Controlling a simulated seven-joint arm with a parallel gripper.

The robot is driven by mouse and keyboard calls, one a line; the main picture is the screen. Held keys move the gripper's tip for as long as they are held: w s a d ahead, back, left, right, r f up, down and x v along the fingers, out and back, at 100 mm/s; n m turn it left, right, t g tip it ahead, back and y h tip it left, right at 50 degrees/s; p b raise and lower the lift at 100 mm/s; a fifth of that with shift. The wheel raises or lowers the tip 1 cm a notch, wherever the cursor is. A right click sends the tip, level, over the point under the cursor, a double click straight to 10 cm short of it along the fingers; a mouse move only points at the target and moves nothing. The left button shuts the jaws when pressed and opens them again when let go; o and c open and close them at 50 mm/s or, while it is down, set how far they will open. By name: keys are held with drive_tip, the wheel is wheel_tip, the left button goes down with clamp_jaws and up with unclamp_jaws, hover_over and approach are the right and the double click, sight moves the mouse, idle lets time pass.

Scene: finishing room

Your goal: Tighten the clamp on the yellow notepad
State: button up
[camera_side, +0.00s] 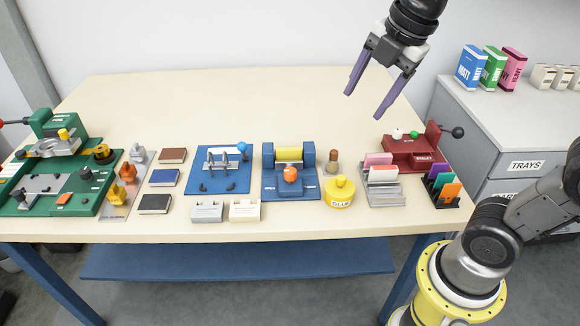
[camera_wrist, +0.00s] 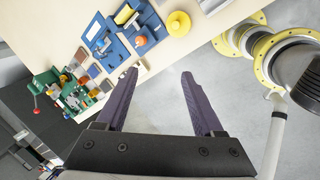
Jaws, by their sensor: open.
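My gripper (camera_side: 364,105) hangs open and empty above the right part of the table, well clear of everything on it. Its two purple fingers are spread apart in the wrist view (camera_wrist: 158,74). A yellow piece (camera_side: 288,154) lies between the upright side blocks of a blue fixture (camera_side: 270,190); I cannot tell for sure whether it is the notepad. An orange knob (camera_side: 290,173) stands in front of it. In the wrist view, the yellow piece (camera_wrist: 125,14) and orange knob (camera_wrist: 141,41) show beyond the fingers.
A yellow glue pot (camera_side: 340,195) and a small brown-topped bottle (camera_side: 333,162) stand right of the fixture. A blue pin stand (camera_side: 222,180) is to its left. A red press (camera_side: 410,152) stands at right, a green machine (camera_side: 62,190) at far left. The table's back is clear.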

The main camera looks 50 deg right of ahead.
drive_tip(key=w+a+f+n+g, duration=0.1)
drive_tip(key=w+f+n+g, duration=0.15)
drive_tip(key=w+n, duration=0.55)
drive_tip(key=m+g, duration=0.1)
drive_tip(key=g, duration=0.1)
approach(290, 171)
drive_tip(key=f, duration=0.8)
drive_tip(key=shift+s+f, duration=0.2)
drive_tip(key=shift+f, duration=0.2)
clamp_jaws()
